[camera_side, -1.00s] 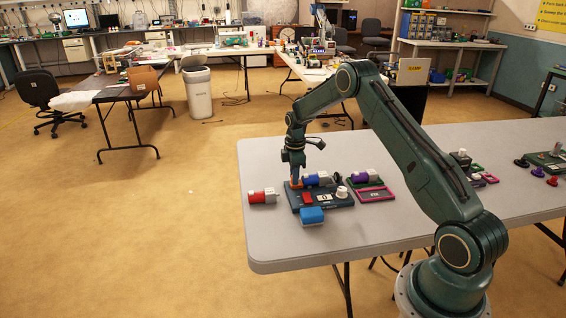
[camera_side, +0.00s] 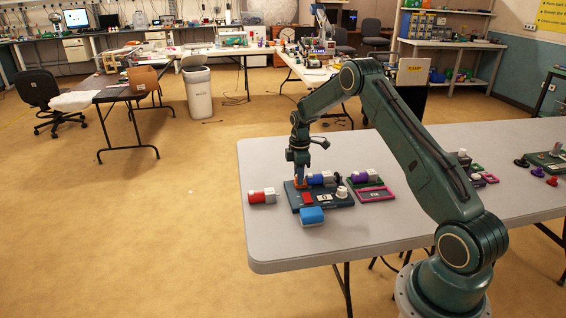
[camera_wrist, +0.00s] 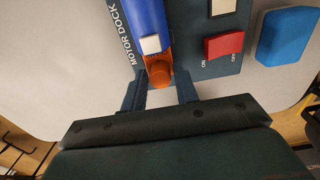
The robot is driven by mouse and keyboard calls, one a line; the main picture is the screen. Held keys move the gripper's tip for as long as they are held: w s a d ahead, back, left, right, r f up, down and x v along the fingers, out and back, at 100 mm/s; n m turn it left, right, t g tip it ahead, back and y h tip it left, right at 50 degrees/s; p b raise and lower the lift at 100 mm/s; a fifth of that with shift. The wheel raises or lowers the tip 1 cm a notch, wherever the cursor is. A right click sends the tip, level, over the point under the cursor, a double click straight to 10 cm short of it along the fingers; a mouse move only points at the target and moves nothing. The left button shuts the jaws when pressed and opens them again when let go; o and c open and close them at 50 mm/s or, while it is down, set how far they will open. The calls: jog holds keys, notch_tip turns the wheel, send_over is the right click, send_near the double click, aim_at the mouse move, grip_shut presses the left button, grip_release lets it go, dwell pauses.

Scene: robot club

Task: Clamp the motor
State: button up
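A blue motor (camera_side: 320,179) lies on a dark dock board (camera_side: 341,202). The wrist view shows the motor (camera_wrist: 149,18) with a white block on its end, beside the words MOTOR DOCK. An orange clamp (camera_wrist: 160,72) with a round knob stands at the motor's near end; it also shows in the side view (camera_side: 300,184). My gripper (camera_wrist: 160,86) is open and low over the board, one finger on each side of the orange clamp. Small gaps seem to show between the fingers and the knob. The side view hides most of the fingertips.
A red switch (camera_wrist: 224,45) and a blue block (camera_wrist: 287,36) sit right of the clamp in the wrist view. A red-and-white motor (camera_side: 262,197) lies left of the board.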

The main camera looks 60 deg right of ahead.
jog(key=shift+r, duration=2.95)
